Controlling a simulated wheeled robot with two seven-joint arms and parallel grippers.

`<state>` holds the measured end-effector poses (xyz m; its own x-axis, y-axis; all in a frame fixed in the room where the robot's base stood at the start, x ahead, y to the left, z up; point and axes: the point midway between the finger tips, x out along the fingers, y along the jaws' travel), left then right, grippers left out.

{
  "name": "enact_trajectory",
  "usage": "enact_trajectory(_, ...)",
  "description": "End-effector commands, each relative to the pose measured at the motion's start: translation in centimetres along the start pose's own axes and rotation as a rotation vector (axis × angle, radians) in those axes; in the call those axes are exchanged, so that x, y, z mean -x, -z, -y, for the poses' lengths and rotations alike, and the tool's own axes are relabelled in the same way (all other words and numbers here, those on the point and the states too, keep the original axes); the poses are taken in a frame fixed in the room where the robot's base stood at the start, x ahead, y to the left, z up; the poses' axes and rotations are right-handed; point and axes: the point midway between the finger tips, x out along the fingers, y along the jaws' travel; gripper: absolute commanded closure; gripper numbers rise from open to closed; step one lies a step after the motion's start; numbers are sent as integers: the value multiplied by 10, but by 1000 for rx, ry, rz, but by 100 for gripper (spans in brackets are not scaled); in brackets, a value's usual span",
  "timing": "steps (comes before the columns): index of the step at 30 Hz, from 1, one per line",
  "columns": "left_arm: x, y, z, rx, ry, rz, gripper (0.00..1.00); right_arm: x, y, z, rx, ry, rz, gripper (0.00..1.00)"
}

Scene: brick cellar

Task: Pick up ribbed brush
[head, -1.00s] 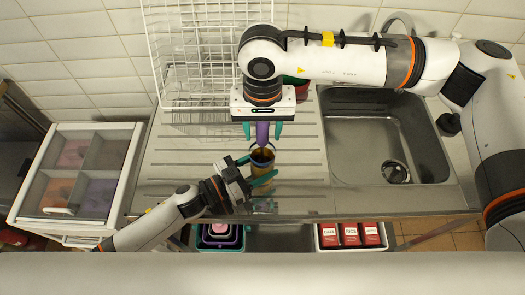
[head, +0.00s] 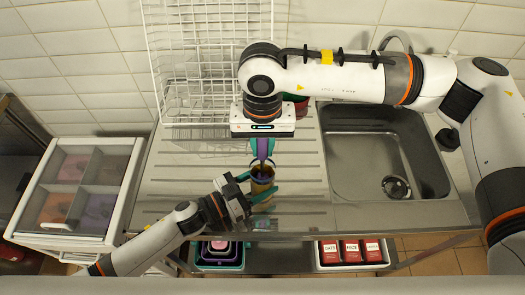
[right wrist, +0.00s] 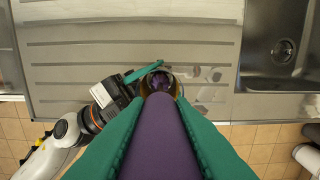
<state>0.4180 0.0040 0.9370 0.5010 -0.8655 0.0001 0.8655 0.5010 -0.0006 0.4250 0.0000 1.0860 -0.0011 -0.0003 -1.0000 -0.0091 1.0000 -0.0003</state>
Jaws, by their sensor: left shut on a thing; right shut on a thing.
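A purple-handled brush (head: 263,150) is held nearly upright in my right gripper (head: 262,146). In the right wrist view its purple handle (right wrist: 160,140) runs between the green fingers toward an amber, see-through jar (right wrist: 149,84). The brush's lower end looks to be at or inside the jar's mouth; I cannot tell how deep, and no ribs can be made out. My left gripper (head: 254,186) is shut around the jar (head: 262,184), with one finger on each side. The jar stands upright near the front of the drainboard.
A white wire rack (head: 212,60) stands at the back left of the drainboard (head: 185,180). A red and green container (head: 299,104) is partly hidden behind my right arm. The sink (head: 360,150) is right; a white compartment unit (head: 75,195) is left. Bins and red tins (head: 350,250) sit below the counter.

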Motion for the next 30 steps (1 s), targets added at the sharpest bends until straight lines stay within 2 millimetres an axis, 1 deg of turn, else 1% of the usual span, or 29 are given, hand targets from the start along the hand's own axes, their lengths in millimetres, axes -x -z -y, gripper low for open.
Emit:
enact_trajectory(1, 0, 1, 0, 0, -1, -2, 74, 11, -1, 0, 1, -2, 5, 99)
enact_trajectory(5, 0, 1, 0, 0, -1, -2, 74, 43, -1, -1, 1, -3, 7, 99)
enact_trajectory(12, 0, 1, 0, 1, -1, -2, 74, 109, 0, -1, 1, -3, 6, 99)
enact_trajectory(15, 0, 1, 0, 1, -1, -2, 74, 131, 0, -1, 1, -2, 5, 99)
enact_trajectory(18, 0, 1, 0, 1, -1, -2, 74, 148, 0, 0, 1, -2, 3, 99)
enact_trajectory(21, 0, 1, 0, 1, -1, -2, 74, 159, 0, 0, 0, 1, 4, 99)
enact_trajectory(23, 0, 1, 0, 1, -1, -2, 74, 161, 1, 0, -1, 2, 6, 99)
enact_trajectory(30, 0, 1, 0, 1, -1, -2, 74, 153, 4, 0, -9, 1, 1, 99)
